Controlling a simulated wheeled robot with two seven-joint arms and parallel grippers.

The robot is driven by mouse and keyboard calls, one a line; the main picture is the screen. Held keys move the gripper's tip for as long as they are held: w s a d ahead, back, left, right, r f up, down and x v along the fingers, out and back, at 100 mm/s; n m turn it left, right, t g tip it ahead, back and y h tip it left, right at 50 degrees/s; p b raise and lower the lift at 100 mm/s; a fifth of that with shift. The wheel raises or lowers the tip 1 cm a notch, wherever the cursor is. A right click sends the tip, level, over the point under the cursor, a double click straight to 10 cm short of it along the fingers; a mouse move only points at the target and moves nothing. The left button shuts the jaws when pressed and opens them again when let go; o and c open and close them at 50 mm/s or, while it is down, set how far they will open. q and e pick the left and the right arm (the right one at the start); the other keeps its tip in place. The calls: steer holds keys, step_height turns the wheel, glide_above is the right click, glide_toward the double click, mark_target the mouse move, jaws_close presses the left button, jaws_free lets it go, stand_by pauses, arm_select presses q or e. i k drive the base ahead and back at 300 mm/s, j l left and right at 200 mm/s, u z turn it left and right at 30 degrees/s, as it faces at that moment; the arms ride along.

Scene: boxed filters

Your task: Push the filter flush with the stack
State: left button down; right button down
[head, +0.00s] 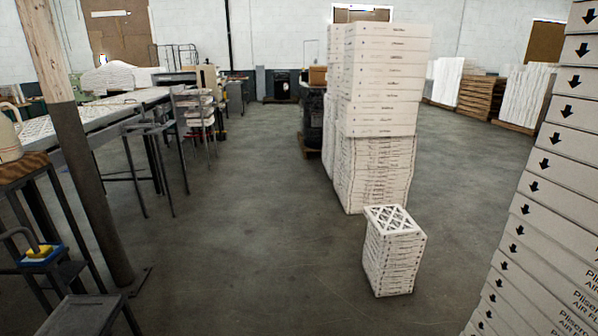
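A short stack of small white-framed filters (393,260) stands on the floor at centre right, with a lattice-faced filter (394,219) on top. Behind it stands a tall stack of white filter boxes (380,110), whose upper boxes sit out of line with the lower ones. At the right edge a nearer, tall stack of white boxes (540,200) with black arrows leans across the picture. I cannot tell which filter sticks out of its stack. Neither of my grippers shows in the head view.
A wooden and dark post (75,150) stands at the left, by a stool with a jug (9,135) and a step with a blue and yellow item (41,254). A long work table (110,110) is behind. The grey floor (250,230) in the middle is clear.

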mark_target(390, 222)
steer(key=i+z, duration=0.1)
steer(key=i, duration=0.45)
steer(key=i+j+z, duration=0.1)
steer(key=i, duration=0.5)
steer(key=i+j+z, duration=0.15)
steer(key=i, duration=0.4)
steer(key=i+j+z, duration=0.1)
steer(key=i, duration=0.45)
